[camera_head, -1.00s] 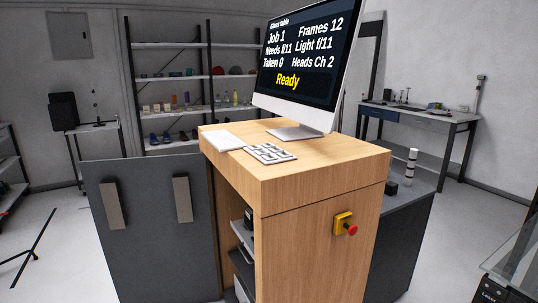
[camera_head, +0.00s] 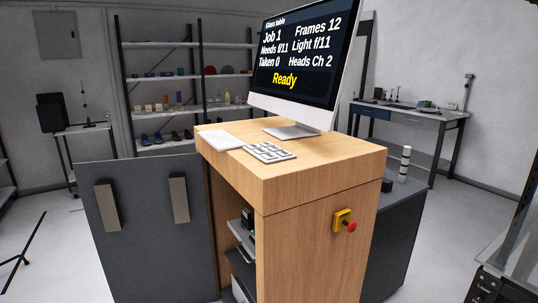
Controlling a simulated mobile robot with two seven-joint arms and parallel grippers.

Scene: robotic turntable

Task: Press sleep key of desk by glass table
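The desk (camera_head: 320,230) is a tall light-wood stand in the middle of the head view. A keypad (camera_head: 269,152) with several pale keys lies on its top near the front left edge. The labels on the keys are too small to read, so I cannot tell which is the sleep key. A monitor (camera_head: 305,60) stands behind it, lit, with "Glass table", "Job 1", "Taken 0" and "Ready" on it. Neither of my grippers is in view.
A white flat pad (camera_head: 220,139) lies left of the keypad. A red button on a yellow box (camera_head: 344,222) sticks out of the desk's side. A dark panel (camera_head: 145,225) stands left of the desk. A glass-topped unit (camera_head: 505,270) is at the right edge. Shelves (camera_head: 180,115) stand behind.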

